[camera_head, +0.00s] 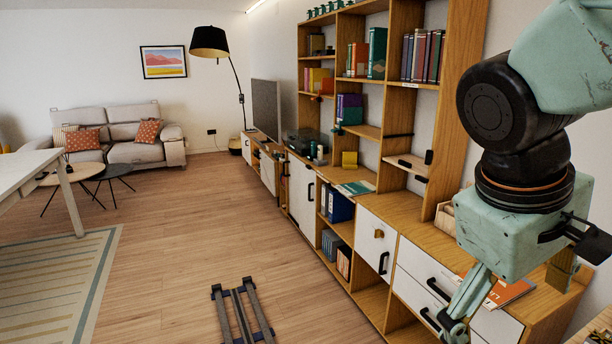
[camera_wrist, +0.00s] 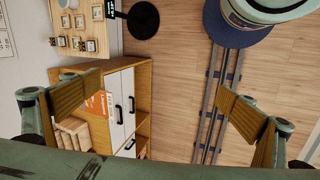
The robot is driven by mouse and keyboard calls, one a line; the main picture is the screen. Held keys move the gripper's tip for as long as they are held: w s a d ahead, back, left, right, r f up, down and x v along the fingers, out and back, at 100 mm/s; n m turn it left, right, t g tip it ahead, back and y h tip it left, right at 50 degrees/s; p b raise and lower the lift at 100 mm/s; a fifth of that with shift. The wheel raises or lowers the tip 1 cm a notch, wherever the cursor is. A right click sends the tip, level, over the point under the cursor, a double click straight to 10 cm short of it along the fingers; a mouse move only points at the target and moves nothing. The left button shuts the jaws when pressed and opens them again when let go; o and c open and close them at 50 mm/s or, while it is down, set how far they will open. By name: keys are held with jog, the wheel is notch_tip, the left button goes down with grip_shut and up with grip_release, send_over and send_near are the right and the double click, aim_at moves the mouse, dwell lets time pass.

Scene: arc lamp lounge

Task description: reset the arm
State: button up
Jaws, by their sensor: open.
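My gripper is open and empty in the wrist view (camera_wrist: 160,95), its two wood-coloured fingertips wide apart with nothing between them. In the head view my arm comes in from the upper right, and my gripper (camera_head: 465,318) hangs at the lower right, in front of the shelf unit's near end. Part of it is cut off by the lower edge or hidden behind its own body.
A wooden shelf unit (camera_head: 412,235) with books and white drawers runs along the right wall, close to my arm. A rail (camera_head: 241,312) lies on the floor. A white table (camera_head: 30,165), sofa (camera_head: 118,118) and black lamp (camera_head: 209,42) stand further off. The middle floor is clear.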

jog(key=s+a+r+m+t+y, duration=0.1)
jog(key=s+a+y, duration=0.1)
jog(key=a, duration=0.4)
jog(key=s+a+r+m+t+y, duration=0.1)
jog(key=s+a, duration=0.3)
jog(key=a, duration=0.1)
jog(key=shift+s+a+r+m+t+y, duration=0.3)
jog(key=shift+a+r+t+y, duration=0.05)
jog(key=shift+a+t+y, duration=0.05)
jog(key=shift+d, duration=0.1)
